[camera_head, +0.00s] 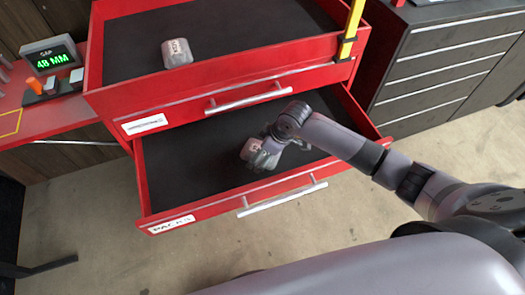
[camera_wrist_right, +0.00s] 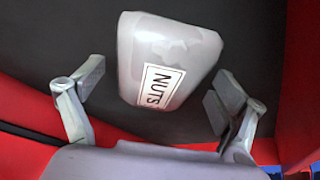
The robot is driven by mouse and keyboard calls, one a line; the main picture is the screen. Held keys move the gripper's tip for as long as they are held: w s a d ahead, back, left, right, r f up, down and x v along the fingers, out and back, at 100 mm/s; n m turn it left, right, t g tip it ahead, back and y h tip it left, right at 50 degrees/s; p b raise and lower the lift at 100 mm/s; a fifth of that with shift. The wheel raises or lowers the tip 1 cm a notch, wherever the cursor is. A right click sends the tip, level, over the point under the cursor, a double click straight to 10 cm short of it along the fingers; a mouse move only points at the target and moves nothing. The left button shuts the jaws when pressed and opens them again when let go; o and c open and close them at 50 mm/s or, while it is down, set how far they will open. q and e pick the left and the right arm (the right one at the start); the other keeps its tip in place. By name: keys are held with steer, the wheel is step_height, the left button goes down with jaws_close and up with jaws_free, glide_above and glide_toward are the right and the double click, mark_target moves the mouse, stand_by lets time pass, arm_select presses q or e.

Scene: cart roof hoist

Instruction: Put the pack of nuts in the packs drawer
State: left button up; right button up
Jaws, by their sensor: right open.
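The pack of nuts (camera_wrist_right: 165,60), a rounded grey pack with a white NUTS label, is in the right wrist view between the spread fingers of my right gripper (camera_wrist_right: 158,88). There are gaps between it and both fingers. In the head view the pack (camera_head: 248,148) is inside the open drawer labelled PACKS (camera_head: 185,199), over its dark floor. My right gripper (camera_head: 265,155) reaches into this drawer and partly hides the pack. Whether the pack fully rests on the floor is hard to tell. My left gripper is not in view.
A similar pack (camera_head: 177,53) sits on the dark top of the red cart, above a closed upper drawer (camera_head: 250,100). A yellow post (camera_head: 351,30) stands at the cart's right. A display reading 48 MM (camera_head: 52,58) is at left. Grey drawers (camera_head: 440,60) stand at right.

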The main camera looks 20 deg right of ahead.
steer(key=v, duration=1.2)
steer(key=shift+p, duration=0.3)
steer(key=shift+w+a, duration=0.1)
